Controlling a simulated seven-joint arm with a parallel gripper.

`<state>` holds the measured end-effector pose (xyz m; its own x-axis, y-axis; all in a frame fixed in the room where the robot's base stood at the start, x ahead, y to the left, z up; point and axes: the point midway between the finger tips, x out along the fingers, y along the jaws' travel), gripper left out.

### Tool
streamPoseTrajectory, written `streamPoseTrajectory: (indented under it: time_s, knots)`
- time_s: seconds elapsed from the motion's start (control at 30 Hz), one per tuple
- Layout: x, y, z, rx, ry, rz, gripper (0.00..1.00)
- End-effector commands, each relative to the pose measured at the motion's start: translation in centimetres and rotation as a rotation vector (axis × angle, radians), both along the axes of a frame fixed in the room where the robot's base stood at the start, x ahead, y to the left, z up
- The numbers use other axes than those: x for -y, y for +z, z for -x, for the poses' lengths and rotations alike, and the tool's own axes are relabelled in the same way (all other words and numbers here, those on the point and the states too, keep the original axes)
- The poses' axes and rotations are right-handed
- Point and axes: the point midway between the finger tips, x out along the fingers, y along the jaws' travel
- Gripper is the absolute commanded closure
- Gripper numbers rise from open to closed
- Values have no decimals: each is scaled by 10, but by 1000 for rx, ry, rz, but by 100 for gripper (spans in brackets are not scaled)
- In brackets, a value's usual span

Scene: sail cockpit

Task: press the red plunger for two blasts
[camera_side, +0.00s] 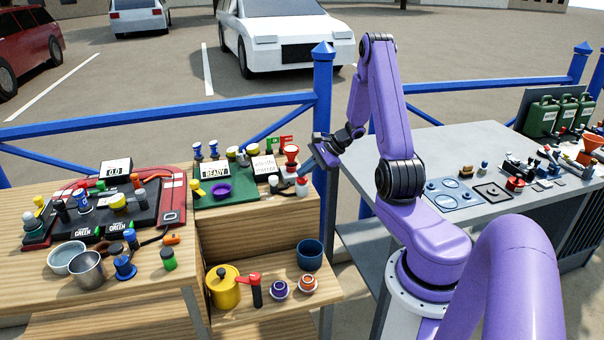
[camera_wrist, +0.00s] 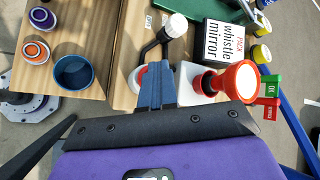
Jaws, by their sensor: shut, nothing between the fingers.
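A red flared horn piece (camera_side: 291,153) stands at the right end of the small bench. In the wrist view the red horn piece (camera_wrist: 236,82) has a pale round face and sits beside a white block. A small red-and-white round part (camera_side: 301,185) is near its foot. In the wrist view that round part (camera_wrist: 136,78) is partly hidden behind my fingers. I cannot tell for sure which red part is the plunger. My gripper (camera_side: 324,154) is shut and empty, just right of the horn and above the bench edge. Its fingertips (camera_wrist: 154,66) show in the wrist view.
A "whistle mirror" box (camera_wrist: 226,42) and a white-capped black lever (camera_wrist: 174,26) stand close by. Green and red flags (camera_side: 279,143) are behind the horn. A blue post (camera_side: 322,110) rises behind my gripper. A blue cup (camera_side: 309,255) is on the lower shelf.

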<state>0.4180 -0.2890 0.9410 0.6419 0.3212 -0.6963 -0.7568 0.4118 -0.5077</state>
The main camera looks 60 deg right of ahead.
Motion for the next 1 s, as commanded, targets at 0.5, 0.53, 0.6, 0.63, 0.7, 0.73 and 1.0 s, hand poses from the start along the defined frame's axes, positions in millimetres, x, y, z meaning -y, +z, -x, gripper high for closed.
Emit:
streamPoseTrajectory:
  time_s: [0.5, 0.53, 0.6, 0.63, 0.7, 0.73, 1.0]
  knots:
    - [0, 14, 0, 0, -1, 1, 100]
    - [0, 16, 0, 0, -1, 1, 100]
    - [0, 19, 1, -1, 1, 1, 100]
    - [0, 21, 1, -1, 1, 1, 100]
    - [0, 25, 0, 0, 1, 1, 100]
    - [0, 26, 0, 0, 1, 1, 100]
    - [-1, 32, 1, -1, 0, -1, 100]
